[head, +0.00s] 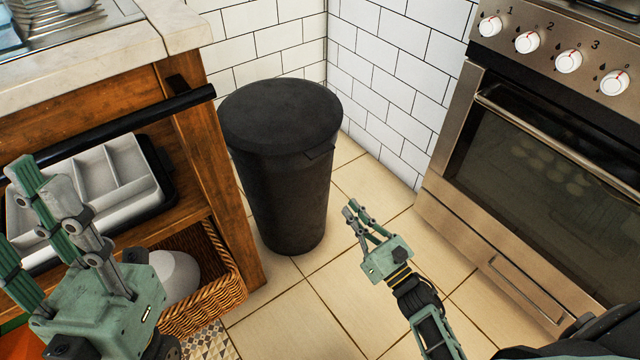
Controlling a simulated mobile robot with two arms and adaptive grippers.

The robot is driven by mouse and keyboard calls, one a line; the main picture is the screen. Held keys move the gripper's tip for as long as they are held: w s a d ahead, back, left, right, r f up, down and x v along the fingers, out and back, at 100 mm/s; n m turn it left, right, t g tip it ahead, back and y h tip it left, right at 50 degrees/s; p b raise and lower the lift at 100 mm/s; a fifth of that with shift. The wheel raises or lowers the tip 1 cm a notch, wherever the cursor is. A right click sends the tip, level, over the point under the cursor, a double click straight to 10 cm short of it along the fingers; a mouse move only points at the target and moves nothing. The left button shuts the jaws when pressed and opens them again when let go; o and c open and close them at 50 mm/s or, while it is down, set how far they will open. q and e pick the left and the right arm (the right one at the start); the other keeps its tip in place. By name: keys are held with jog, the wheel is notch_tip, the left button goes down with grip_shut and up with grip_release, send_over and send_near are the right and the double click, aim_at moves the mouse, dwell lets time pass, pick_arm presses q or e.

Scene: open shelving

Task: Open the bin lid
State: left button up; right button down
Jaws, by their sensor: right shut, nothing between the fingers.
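The black bin (290,200) stands on the floor in the corner between the wooden counter and the oven. Its round, flat lid (282,112) lies closed on top, with a small tab (321,152) at the front right of the rim. My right gripper (353,208) is shut and empty, to the right of the bin and apart from it in the picture, below the lid's level. My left gripper (14,215) is at the lower left in front of the shelving. Its fingers are spread and look empty; one is partly cut off by the picture edge.
The wooden counter (205,150) with a black rail (150,118) flanks the bin on the left. Its shelves hold a cutlery tray (118,165) and a wicker basket (215,290) with a white bowl (178,275). The oven (540,170) stands right. Tiled floor (300,325) is clear in front.

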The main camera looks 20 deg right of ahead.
jog(key=shift+n, duration=0.4)
jog(key=b+x, duration=0.1)
jog(key=x, duration=0.9)
jog(key=shift+w+a+r+b, duration=0.15)
jog(key=shift+r+b, duration=0.15)
jog(key=shift+b, duration=0.1)
jog(key=shift+s+r+p, duration=0.2)
jog(key=shift+r+p, duration=0.25)
jog(key=shift+r, duration=1.55)
